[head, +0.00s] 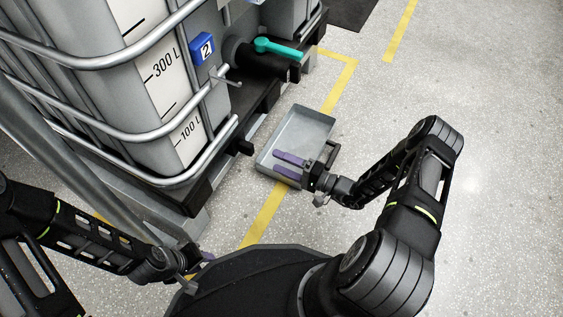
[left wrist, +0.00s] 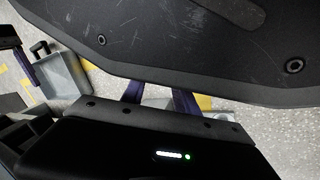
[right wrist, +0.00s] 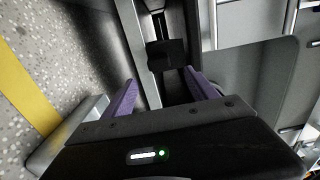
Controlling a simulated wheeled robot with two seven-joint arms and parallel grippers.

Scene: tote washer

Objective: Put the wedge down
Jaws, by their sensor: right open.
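A small black block (head: 240,147) juts from the lower edge of the tank's dark base; it appears to be the wedge, though its shape is hard to make out. It also seems to show in the right wrist view as a dark block (right wrist: 165,55), ahead of the fingers and apart from them. My right gripper (head: 277,161) is open and empty, its purple fingers over the near end of the grey tray and pointing toward the block. My left gripper (left wrist: 158,97) is open with nothing between its fingers, low beside my base.
A grey tray (head: 312,122) lies on the floor beside the tank (head: 145,85). The tank has metal bars, a blue number 2 tag (head: 202,48) and a valve with a green handle (head: 278,47). A yellow line (head: 262,214) crosses the floor. The floor at right is clear.

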